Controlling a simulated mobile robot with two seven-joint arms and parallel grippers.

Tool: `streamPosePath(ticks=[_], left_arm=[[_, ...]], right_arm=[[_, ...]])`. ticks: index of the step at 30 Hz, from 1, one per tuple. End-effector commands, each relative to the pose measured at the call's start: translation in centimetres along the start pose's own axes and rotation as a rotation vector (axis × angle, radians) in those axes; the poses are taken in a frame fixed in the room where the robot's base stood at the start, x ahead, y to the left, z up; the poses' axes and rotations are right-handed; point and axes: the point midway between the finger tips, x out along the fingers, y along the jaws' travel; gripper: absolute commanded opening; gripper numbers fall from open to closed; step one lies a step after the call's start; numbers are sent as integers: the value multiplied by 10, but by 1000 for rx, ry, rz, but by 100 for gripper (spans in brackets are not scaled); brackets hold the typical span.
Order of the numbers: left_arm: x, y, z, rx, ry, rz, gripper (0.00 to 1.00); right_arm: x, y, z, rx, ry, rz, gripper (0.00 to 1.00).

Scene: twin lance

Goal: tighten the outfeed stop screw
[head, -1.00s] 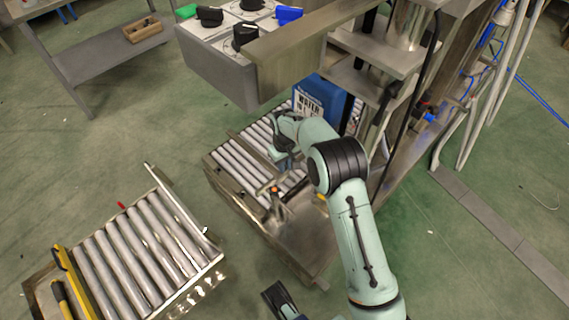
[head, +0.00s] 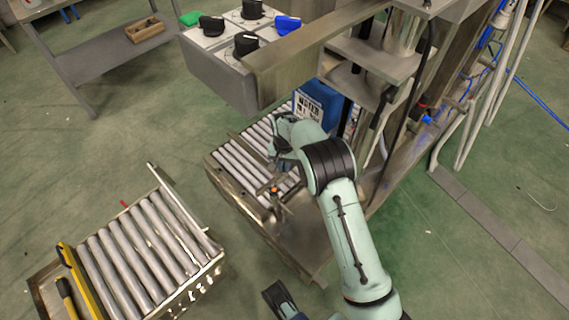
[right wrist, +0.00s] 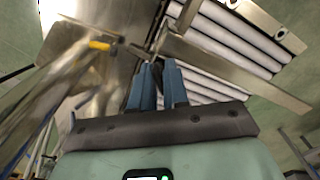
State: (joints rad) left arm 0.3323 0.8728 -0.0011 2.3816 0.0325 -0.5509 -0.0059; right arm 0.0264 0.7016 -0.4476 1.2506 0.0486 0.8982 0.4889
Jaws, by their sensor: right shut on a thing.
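My right gripper (head: 277,176) reaches down over the near edge of the roller conveyor under the press. In the right wrist view its blue fingers (right wrist: 158,66) are nearly together, shut on a small thin metal part, which looks like the stop screw (right wrist: 157,42). Most of this part is hidden between the fingertips. A flat metal stop bar (right wrist: 225,72) runs from there across the white rollers. An orange-tipped fitting (head: 275,189) stands just below the gripper in the head view. Part of my left gripper (head: 280,297) shows at the bottom edge; its opening is unclear.
A control box (head: 215,72) with several knobs hangs above. A separate roller table (head: 135,255) with a yellow level (head: 80,280) stands at the lower left. Open floor lies between.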

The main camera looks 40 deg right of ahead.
Motion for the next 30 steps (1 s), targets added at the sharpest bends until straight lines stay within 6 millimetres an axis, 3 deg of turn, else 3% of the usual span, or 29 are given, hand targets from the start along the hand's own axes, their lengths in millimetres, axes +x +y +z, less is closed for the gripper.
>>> streamPosePath(ticks=[8,17,26,30], left_arm=[[0,0,0,0,0,0,60],[-11,2,-1,1,3,2,60],[-10,2,-1,0,3,2,60],[-15,4,-2,1,5,2,60]], right_arm=[[3,1,2,22,-7,5,0],[2,1,2,362,-6,7,0],[3,2,2,400,-5,7,0],[2,1,2,530,-5,8,0]])
